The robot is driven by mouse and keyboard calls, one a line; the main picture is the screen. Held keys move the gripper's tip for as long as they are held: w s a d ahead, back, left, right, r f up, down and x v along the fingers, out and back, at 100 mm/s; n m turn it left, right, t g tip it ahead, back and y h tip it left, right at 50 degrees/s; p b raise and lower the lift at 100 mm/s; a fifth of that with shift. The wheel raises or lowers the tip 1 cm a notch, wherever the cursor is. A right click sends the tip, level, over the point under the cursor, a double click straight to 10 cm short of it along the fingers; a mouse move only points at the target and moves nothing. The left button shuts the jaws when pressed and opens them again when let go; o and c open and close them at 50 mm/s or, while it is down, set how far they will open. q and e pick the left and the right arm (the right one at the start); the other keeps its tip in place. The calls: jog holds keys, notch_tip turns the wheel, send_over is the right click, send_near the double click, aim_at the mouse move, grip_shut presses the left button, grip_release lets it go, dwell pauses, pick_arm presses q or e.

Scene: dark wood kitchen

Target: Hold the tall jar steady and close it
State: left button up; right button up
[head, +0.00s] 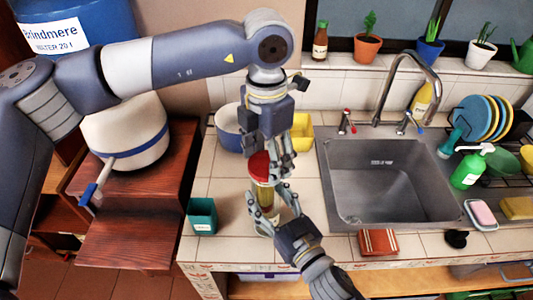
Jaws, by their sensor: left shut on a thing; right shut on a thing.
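A tall jar (263,197) stands upright on the tiled counter (228,182), left of the sink. A red lid (259,164) sits at its top. My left gripper (276,165) comes down from above and is shut on the red lid. My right gripper (266,212) reaches in from the lower right and is shut on the jar's lower body. The fingers hide parts of the jar and the lid. I cannot tell how tightly the lid sits on the jar.
A teal cup (202,216) stands left of the jar. A blue-white pot (229,127) and a yellow container (302,132) are behind. The sink (385,180) lies right, with a folded brown cloth (379,242) at its front edge. Bare counter shows between cup and pot.

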pick_arm(q)
jog(key=shift+f, duration=0.35)
